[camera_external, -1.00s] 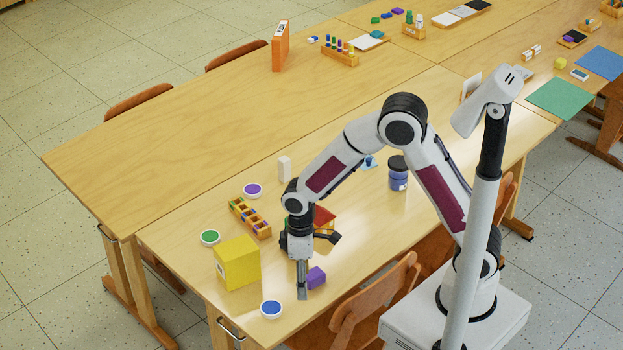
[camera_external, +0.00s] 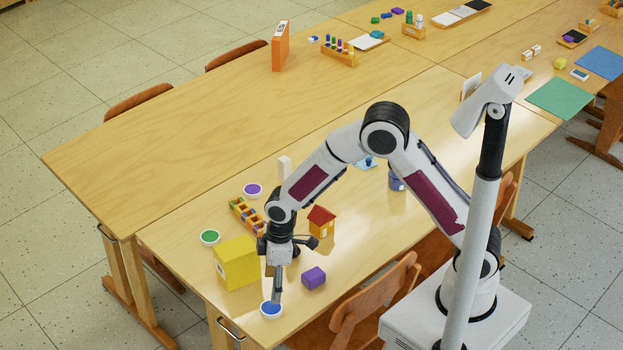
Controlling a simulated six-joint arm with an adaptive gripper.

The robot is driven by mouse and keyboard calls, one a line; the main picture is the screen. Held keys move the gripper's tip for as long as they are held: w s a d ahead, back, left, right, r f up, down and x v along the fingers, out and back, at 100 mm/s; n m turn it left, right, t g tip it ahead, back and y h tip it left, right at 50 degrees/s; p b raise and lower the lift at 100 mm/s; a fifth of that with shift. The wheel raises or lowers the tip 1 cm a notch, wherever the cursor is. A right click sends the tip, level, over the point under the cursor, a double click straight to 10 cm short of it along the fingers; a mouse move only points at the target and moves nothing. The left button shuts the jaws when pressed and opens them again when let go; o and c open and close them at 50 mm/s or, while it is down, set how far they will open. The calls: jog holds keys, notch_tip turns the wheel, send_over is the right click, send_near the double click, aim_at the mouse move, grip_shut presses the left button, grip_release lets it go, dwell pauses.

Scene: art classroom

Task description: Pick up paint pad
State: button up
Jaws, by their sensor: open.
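Three round white paint pads lie on the near table: a blue one (camera_external: 270,310) near the front edge, a green one (camera_external: 210,237) left of the yellow box, and a purple one (camera_external: 253,190) farther back. My gripper (camera_external: 276,292) is open and points down just above the blue pad. A fingertip overlaps the back right of its rim in this view; I cannot tell whether they touch. The other finger is hard to make out against the yellow box. No pad is held.
A yellow box (camera_external: 236,263) stands close on the left of my gripper, and a purple block (camera_external: 314,278) on its right. A small house with a red roof (camera_external: 321,221) and a wooden rack (camera_external: 246,215) with coloured pieces stand behind. The table's front edge is near.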

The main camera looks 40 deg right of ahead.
aim_at(271, 308)
jog(key=shift+a+f, duration=0.1)
jog(key=shift+f, duration=1.15)
jog(key=shift+f, duration=0.1)
jog(key=shift+w+a+f, duration=0.1)
jog(key=shift+f, duration=1.15)
jog(key=shift+a+f, duration=0.1)
jog(key=shift+f, duration=1.15)
jog(key=c, duration=1.3)
